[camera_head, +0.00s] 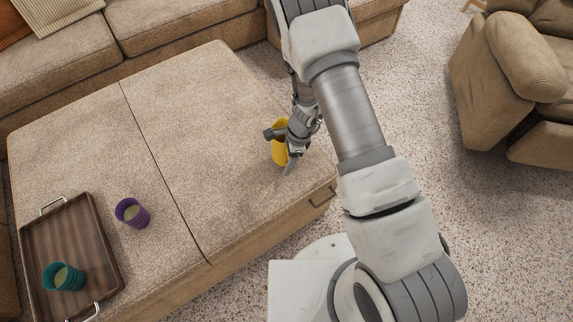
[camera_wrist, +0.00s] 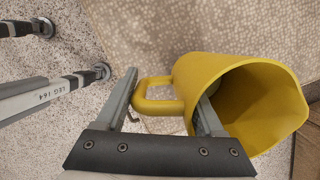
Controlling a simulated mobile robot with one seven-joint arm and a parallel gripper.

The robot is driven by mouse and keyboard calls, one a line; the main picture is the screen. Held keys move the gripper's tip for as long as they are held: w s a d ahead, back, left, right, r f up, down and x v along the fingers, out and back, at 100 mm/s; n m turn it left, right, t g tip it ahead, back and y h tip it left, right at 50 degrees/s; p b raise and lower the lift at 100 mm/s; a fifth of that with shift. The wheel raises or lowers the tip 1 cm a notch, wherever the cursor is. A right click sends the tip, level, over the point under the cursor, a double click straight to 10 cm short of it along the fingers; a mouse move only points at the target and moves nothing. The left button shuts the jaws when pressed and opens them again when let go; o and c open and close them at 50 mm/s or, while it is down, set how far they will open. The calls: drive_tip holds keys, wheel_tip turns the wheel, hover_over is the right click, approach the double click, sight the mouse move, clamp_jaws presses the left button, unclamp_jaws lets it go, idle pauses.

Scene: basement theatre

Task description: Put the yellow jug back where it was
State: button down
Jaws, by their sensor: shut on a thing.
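The yellow jug (camera_wrist: 245,95) is in my gripper (camera_wrist: 165,105) in the wrist view. One finger is inside the jug's mouth and the other is outside by its handle, so the wall and handle side lie between them. In the head view the jug (camera_head: 279,150) shows partly behind my gripper (camera_head: 285,150), over the right part of the beige ottoman (camera_head: 200,140). I cannot tell whether the jug touches the ottoman.
A wooden tray (camera_head: 85,235) with a teal cup (camera_head: 63,277) is on the ottoman at the left. A purple cup (camera_head: 131,212) stands beside the tray. The ottoman's middle is clear. A brown armchair (camera_head: 500,80) stands at the right, a sofa (camera_head: 140,25) behind.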

drive_tip(key=shift+d+b+x, duration=0.15)
drive_tip(key=shift+b+x, duration=0.05)
drive_tip(key=shift+x, duration=0.45)
drive_tip(key=shift+d+b+x, duration=0.15)
drive_tip(key=shift+b+x, duration=0.05)
drive_tip(key=shift+x, duration=0.4)
drive_tip(key=shift+f, duration=0.1)
drive_tip(key=shift+f, duration=0.15)
unclamp_jaws()
drive_tip(key=p+v, duration=0.4)
drive_tip(key=v, duration=0.8)
drive_tip(key=shift+r+p, duration=0.25)
drive_tip(key=shift+p, duration=0.05)
